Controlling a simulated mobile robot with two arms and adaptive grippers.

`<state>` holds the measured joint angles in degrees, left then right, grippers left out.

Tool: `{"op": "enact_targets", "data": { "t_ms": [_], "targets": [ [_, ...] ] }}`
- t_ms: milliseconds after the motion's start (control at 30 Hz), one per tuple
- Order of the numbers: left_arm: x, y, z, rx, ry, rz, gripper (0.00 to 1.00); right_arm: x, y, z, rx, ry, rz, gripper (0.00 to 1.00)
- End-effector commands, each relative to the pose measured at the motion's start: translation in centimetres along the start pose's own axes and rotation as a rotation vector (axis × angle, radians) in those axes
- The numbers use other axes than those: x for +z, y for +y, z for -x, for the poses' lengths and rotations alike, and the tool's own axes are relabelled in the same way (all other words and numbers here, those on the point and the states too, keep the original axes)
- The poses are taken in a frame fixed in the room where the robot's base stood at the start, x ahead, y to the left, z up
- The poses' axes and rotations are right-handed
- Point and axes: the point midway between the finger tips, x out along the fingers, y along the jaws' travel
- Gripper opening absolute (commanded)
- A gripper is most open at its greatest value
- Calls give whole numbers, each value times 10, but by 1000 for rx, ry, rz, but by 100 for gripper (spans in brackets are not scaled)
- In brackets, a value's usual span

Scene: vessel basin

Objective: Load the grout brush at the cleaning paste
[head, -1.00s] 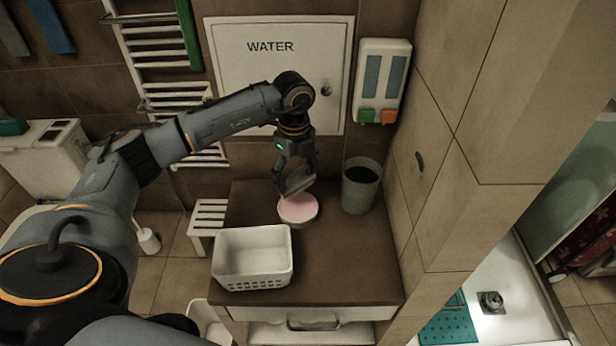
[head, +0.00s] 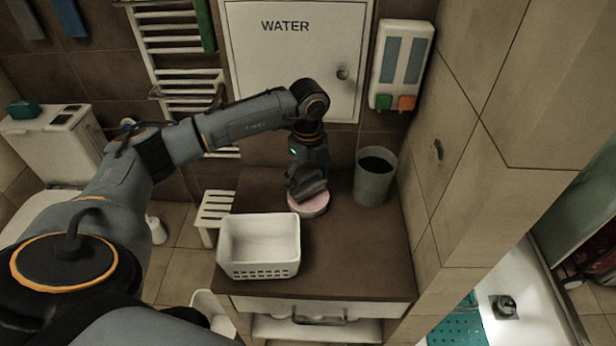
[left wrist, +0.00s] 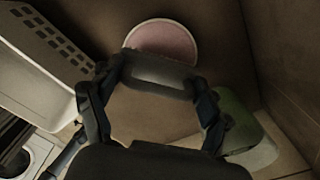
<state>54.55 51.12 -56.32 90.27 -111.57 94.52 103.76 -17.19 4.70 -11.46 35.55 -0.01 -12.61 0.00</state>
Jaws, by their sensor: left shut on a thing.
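The cleaning paste is a round, pale dish with a pink top (head: 314,206), standing on the brown counter near its back. It also shows at the top of the left wrist view (left wrist: 162,38). My left gripper (head: 306,180) points down right over the dish and hides its back part. It is shut on a grey, block-like thing, seemingly the grout brush (left wrist: 158,74), whose near edge overlaps the dish in the left wrist view. The brush's underside is hidden, so I cannot tell whether it touches the paste. My right gripper is not in view.
A white basket (head: 259,268) stands at the counter's front left, close to the dish. A grey-green bin (head: 375,182) stands to the dish's right, near the tiled wall. A soap dispenser (head: 401,62) hangs above. The counter's front right (head: 360,255) is clear.

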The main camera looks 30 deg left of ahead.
Motion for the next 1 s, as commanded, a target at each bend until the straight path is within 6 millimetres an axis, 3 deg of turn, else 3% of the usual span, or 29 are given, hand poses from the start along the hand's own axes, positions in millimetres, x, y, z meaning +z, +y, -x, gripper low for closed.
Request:
{"op": "enact_targets", "data": {
  "t_ms": [1000],
  "targets": [
    [0, 0, -8, 0, 0, 0, 53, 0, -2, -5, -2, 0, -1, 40]
  ]
}}
